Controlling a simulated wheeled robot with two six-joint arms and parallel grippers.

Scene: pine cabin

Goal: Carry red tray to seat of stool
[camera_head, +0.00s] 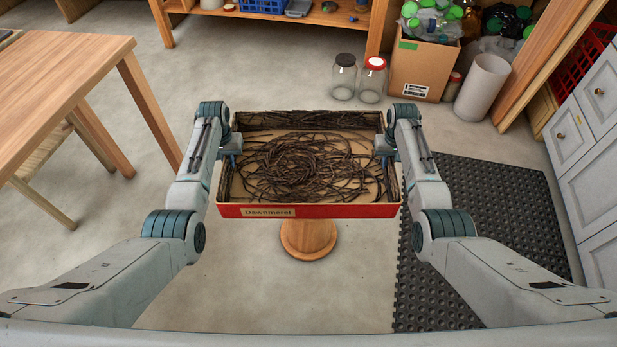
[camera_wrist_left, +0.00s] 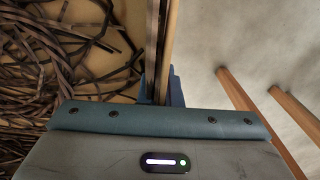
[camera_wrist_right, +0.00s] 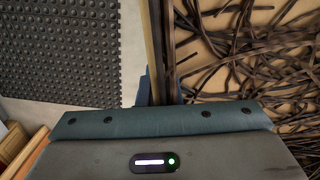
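The red tray (camera_head: 330,211) is a shallow box with a red front wall, a label and a tan inside, and it holds a tangle of dark brown strips. My left gripper (camera_head: 233,148) is shut on its left wall, which also shows between the fingers in the left wrist view (camera_wrist_left: 160,50). My right gripper (camera_head: 383,148) is shut on its right wall, seen in the right wrist view (camera_wrist_right: 160,45). The tray looks about level. A round wooden piece, apparently the stool (camera_head: 308,240), shows below the tray's front edge; the tray hides the rest. I cannot tell whether they touch.
A wooden table (camera_head: 60,75) and a chair stand at the left. A black rubber mat (camera_head: 490,215) lies at the right, before grey drawers (camera_head: 590,150). Two glass jars (camera_head: 357,78), a cardboard box (camera_head: 422,68) and a white bin (camera_head: 482,88) stand behind. Bare floor lies around the stool.

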